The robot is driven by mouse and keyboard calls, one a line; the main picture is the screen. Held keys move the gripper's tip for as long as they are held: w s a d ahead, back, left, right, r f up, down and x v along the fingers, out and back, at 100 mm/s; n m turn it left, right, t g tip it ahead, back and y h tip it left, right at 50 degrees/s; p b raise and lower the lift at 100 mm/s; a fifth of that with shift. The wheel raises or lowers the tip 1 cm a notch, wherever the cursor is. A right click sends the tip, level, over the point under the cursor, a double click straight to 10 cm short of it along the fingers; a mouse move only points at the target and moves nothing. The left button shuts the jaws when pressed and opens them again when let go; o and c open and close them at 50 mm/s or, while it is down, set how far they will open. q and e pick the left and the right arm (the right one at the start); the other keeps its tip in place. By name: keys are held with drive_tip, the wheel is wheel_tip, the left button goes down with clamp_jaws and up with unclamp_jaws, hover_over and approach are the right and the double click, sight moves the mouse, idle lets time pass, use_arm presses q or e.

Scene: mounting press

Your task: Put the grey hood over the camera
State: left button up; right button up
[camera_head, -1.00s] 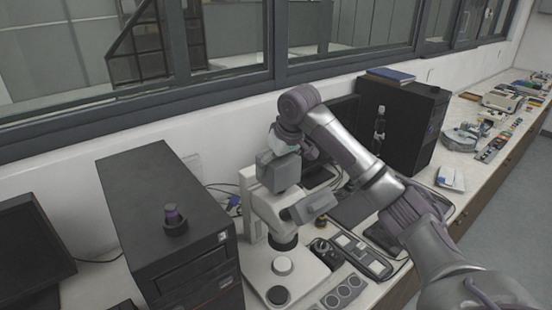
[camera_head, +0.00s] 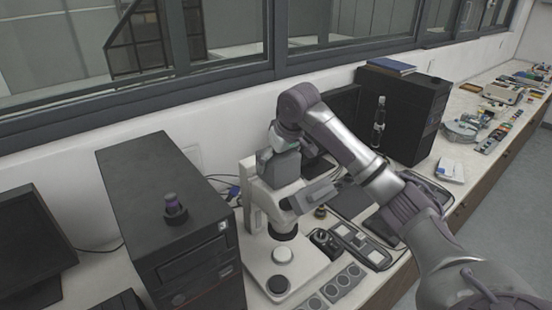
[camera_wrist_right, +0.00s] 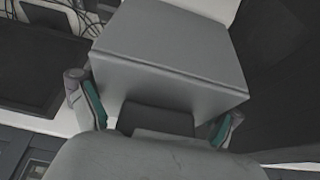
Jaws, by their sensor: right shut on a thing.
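The grey hood (camera_head: 278,167) is a boxy cap at the top of the white microscope (camera_head: 254,215). My right gripper (camera_head: 277,146) is shut on it from above. In the right wrist view the hood (camera_wrist_right: 172,62) fills the space between the green-padded fingertips (camera_wrist_right: 158,122). In the head view the hood's lower edge meets the top of the microscope head. I cannot tell whether it is seated or still slightly above. The camera itself is not visible; the hood or the microscope head hides it. My left gripper is not in view.
A black computer tower (camera_head: 165,215) stands left of the microscope, with a small dark part (camera_head: 174,208) on top. Another tower (camera_head: 405,115) stands at the back right. A control panel (camera_head: 358,244) lies right of the microscope base. A wall and window run behind.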

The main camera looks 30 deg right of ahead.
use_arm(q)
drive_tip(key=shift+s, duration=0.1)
use_arm(e)
drive_tip(key=shift+f, duration=0.15)
drive_tip(key=o, duration=0.9)
drive_tip(key=v, duration=1.2)
drive_tip(key=shift+f, duration=0.1)
